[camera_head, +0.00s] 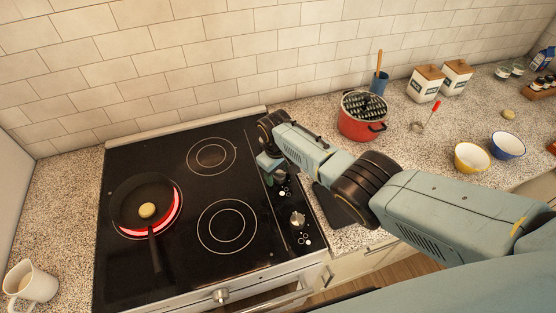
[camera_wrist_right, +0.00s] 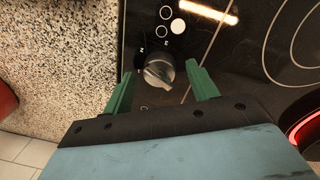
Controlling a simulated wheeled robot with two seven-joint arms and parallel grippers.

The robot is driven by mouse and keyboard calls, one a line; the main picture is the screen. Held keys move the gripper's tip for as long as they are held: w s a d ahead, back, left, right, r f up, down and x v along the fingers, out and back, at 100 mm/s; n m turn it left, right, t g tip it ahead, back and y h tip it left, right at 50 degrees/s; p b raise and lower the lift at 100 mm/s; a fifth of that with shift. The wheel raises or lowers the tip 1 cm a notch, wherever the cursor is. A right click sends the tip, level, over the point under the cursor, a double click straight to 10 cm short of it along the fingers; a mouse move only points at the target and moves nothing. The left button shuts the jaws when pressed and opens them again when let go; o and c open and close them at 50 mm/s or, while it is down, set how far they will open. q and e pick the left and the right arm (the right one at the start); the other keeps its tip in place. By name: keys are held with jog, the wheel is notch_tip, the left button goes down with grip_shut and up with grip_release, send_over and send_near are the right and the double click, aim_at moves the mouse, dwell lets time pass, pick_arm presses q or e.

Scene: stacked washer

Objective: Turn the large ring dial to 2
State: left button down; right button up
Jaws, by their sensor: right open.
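The black cooktop (camera_head: 165,165) has a control strip along its right side. A silver dial (camera_head: 280,175) on that strip is partly hidden by my right gripper (camera_head: 270,172). In the right wrist view, a round silver and dark dial (camera_wrist_right: 158,72) with a raised grip bar sits between my two green fingers. The fingers are open, one on each side, with gaps to the dial. Small ring marks and one filled white dot (camera_wrist_right: 178,26) lie around it. A second silver dial (camera_head: 297,218) is nearer the front. My left gripper is out of view.
A pan (camera_head: 143,195) stands on a glowing red burner at the left. A red pot (camera_head: 362,118) stands on the counter behind my right arm. An oven knob (camera_head: 220,295) is on the front panel. Bowls (camera_head: 471,158) and canisters (camera_head: 425,83) are further right.

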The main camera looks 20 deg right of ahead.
aim_at(277, 176)
notch_tip(277, 176, up, 3)
jog(key=shift+f+p, duration=0.2)
jog(key=shift+p, duration=0.45)
notch_tip(277, 176, up, 10)
jog(key=shift+s+a+r, duration=0.2)
jog(key=shift+a, duration=0.1)
